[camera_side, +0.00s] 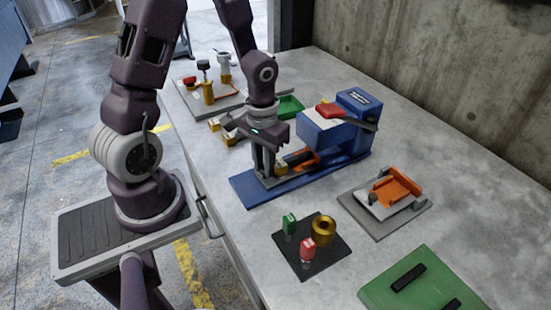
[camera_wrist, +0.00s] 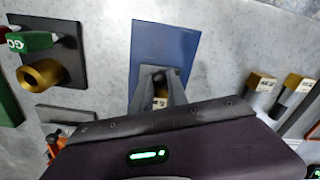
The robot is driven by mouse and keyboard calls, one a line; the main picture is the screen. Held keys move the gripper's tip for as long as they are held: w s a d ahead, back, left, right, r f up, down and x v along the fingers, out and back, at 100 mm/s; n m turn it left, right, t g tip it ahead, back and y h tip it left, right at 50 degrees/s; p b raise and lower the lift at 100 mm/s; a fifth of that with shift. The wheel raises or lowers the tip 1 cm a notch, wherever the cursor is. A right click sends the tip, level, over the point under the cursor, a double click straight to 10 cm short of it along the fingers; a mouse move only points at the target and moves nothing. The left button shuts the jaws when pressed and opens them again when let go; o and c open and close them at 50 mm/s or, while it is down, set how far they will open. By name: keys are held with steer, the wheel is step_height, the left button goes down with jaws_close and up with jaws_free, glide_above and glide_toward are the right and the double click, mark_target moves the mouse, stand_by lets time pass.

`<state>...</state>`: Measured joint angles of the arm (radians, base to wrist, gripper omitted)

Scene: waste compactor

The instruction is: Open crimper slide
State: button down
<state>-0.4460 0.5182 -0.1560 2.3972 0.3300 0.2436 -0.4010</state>
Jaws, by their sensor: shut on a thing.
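The blue crimper (camera_side: 357,122) stands on the grey table, with a red part (camera_side: 330,110) on top and a long blue base (camera_side: 247,190) reaching toward the left front. An orange slide part (camera_side: 303,158) lies low along this base, in front of the crimper body. A brass-coloured block (camera_side: 281,168) sits at its near end. My gripper (camera_side: 266,176) points down over the base, shut on the slide's near end; the fingers mostly hide the gripped part. In the wrist view, my fingertips (camera_wrist: 160,73) close over the blue base (camera_wrist: 165,45), with the brass block (camera_wrist: 160,103) showing between the fingers.
A dark plate (camera_side: 290,258) with green, red and brass pieces stands in front. An orange-and-grey fixture (camera_side: 392,190) is to the right, a green board (camera_side: 385,290) at the front right. Brass-ended blocks (camera_side: 217,125), a green tray (camera_side: 290,106) and a tool board (camera_side: 190,95) lie behind.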

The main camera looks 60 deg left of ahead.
steer(key=s, duration=0.5)
steer(key=c, duration=1.3)
jaws_free()
step_height(320, 180, up, 7)
